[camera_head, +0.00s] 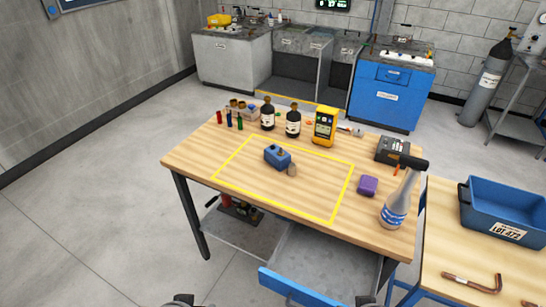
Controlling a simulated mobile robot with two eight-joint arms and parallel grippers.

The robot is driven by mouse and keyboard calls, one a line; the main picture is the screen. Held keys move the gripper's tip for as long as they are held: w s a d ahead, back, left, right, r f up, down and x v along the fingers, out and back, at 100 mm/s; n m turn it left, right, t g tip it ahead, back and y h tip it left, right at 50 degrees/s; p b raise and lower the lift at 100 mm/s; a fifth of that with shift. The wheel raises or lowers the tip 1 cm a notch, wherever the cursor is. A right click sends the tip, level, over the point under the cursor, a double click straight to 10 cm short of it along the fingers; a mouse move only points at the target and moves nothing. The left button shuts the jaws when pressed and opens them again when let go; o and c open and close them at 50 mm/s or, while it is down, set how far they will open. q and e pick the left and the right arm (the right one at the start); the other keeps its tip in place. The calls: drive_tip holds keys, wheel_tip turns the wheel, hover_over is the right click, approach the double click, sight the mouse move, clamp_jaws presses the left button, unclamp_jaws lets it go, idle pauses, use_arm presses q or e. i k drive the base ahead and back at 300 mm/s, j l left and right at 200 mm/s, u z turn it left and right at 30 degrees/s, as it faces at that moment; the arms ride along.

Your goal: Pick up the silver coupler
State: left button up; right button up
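A small greyish round piece (292,170) sits against the front right side of a blue block (276,156), inside the yellow-taped rectangle on the wooden table (205,160). It may be the silver coupler, but it is too small to tell. My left gripper (181,299) and my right gripper (366,299) show only as dark parts at the bottom edge, well short of the tabletop. Their fingers are cut off by the frame, so their opening is hidden.
Dark bottles (293,122), a yellow meter (325,126) and small coloured tubes line the back. A purple sponge (367,186) and a spray bottle (396,205) stand right. An open drawer (320,262) juts out in front. A blue bin (507,212) sits on the right table.

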sight(292, 168)
drive_tip(key=i+u, duration=0.2)
drive_tip(key=u, duration=0.2)
drive_tip(key=i+u, duration=0.25)
drive_tip(key=u, duration=0.15)
